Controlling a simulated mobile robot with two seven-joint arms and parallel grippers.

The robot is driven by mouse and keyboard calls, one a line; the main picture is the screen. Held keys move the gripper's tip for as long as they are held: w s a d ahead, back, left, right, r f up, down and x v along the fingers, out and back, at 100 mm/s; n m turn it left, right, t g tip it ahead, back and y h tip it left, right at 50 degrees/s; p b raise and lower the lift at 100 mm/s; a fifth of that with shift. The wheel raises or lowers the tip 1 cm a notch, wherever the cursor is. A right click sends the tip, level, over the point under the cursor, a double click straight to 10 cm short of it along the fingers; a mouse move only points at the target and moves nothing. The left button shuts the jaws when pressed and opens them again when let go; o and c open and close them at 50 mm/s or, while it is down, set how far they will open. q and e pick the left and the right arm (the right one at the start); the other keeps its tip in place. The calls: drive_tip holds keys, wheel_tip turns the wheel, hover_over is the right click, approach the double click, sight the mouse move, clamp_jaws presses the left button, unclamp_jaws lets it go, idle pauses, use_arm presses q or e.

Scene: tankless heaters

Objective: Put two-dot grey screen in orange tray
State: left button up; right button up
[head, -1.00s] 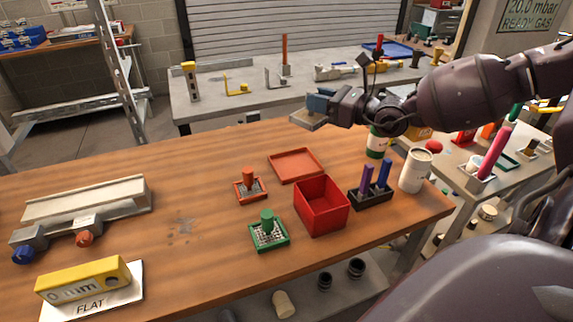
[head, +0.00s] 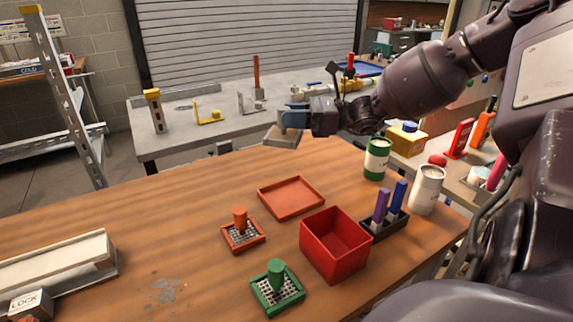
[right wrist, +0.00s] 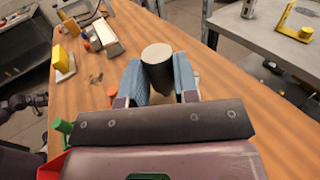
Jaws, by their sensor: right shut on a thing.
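My right gripper (head: 292,118) is shut on a grey screen (head: 281,137) and holds it in the air above the far edge of the wooden table. In the right wrist view, the blue fingers (right wrist: 158,85) are either side of the screen's round grey knob (right wrist: 157,53); its dots cannot be made out. The orange tray (head: 291,197) lies flat and empty on the table, nearer than the held screen and apart from it.
An orange-knobbed screen (head: 241,233) and a green-knobbed screen (head: 277,288) lie near a red bin (head: 335,245). A black holder (head: 385,224) with purple and blue pegs, a green can (head: 377,158) and a white can (head: 426,190) stand to the right.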

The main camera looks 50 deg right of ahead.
sight(291, 143)
wheel_tip(291, 143, down, 7)
drive_tip(key=shift+r+b, duration=0.15)
drive_tip(key=shift+b, duration=0.6)
wheel_tip(291, 143, down, 6)
drive_tip(key=shift+f+b, duration=0.1)
drive_tip(key=shift+b, duration=0.85)
drive_tip(key=shift+f, duration=0.25)
drive_tip(key=o, duration=0.5)
drive_tip(key=shift+f, duration=0.1)
drive_tip(key=o, duration=0.5)
drive_tip(key=shift+c, duration=0.2)
use_arm(q)
drive_tip(key=shift+g, duration=0.4)
drive_tip(key=f, duration=0.2)
drive_tip(key=s+f, duration=0.1)
drive_tip(key=f, duration=0.1)
drive_tip(key=shift+a, duration=0.2)
